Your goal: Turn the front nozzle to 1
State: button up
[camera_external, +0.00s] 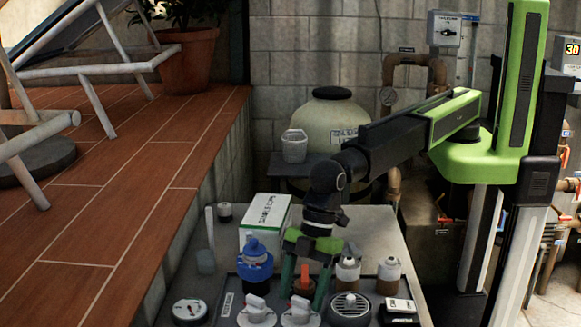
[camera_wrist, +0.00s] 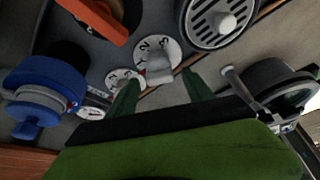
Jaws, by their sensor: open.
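Two white nozzles with round, marked dials sit side by side at the near edge of the dark panel: the left nozzle (camera_external: 257,311) and the right nozzle (camera_external: 300,313). I cannot tell for sure which is the front one. My gripper (camera_external: 304,296) points down above the panel, its green fingers apart. In the wrist view, one white nozzle (camera_wrist: 158,65) shows between and just beyond the fingertips (camera_wrist: 160,84), apparently not gripped. Its dial (camera_wrist: 146,46) has dark marks, but its setting is unclear. Another dial (camera_wrist: 120,77) is partly hidden behind a finger.
An orange handle (camera_external: 304,285) stands between the fingers in the external view. Close by are a blue-capped fitting (camera_external: 255,262), a round grate (camera_external: 350,307), two brown-and-white fittings (camera_external: 348,271) and a white box (camera_external: 266,217). A gauge (camera_external: 190,311) lies left.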

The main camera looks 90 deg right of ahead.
jog(key=p+v, duration=1.6)
jog(key=v, duration=0.1)
jog(key=shift+r, duration=0.25)
jog(key=shift+w, duration=0.1)
